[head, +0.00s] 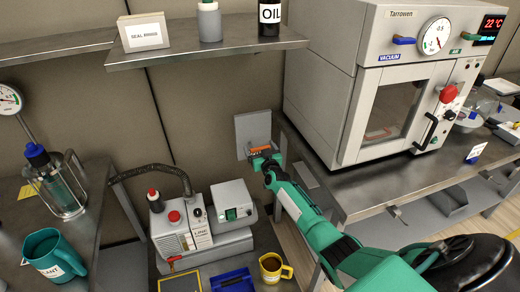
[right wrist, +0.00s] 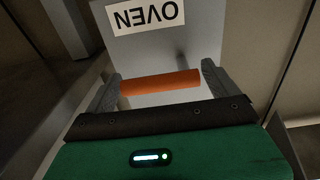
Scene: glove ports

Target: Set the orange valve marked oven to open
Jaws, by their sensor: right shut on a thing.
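The orange valve handle (head: 260,149) is on a grey wall panel (head: 252,126) behind the bench gap. In the right wrist view the orange handle (right wrist: 160,83) is a bar lying roughly level across the picture, slightly tilted. Above it, a white label reading OVEN (right wrist: 146,16) appears upside down. My right gripper (head: 264,154) is at the handle, shut on it, one finger at each end in the right wrist view (right wrist: 162,84). The valve body behind the handle is hidden. My left gripper is out of view.
The vacuum oven (head: 340,100) stands on the right bench. A pump (head: 180,228) with a black hose (head: 152,172) and a grey box (head: 233,202) sit below left of the valve. A shelf (head: 200,46) holds bottles. A yellow mug (head: 272,267) is at the front.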

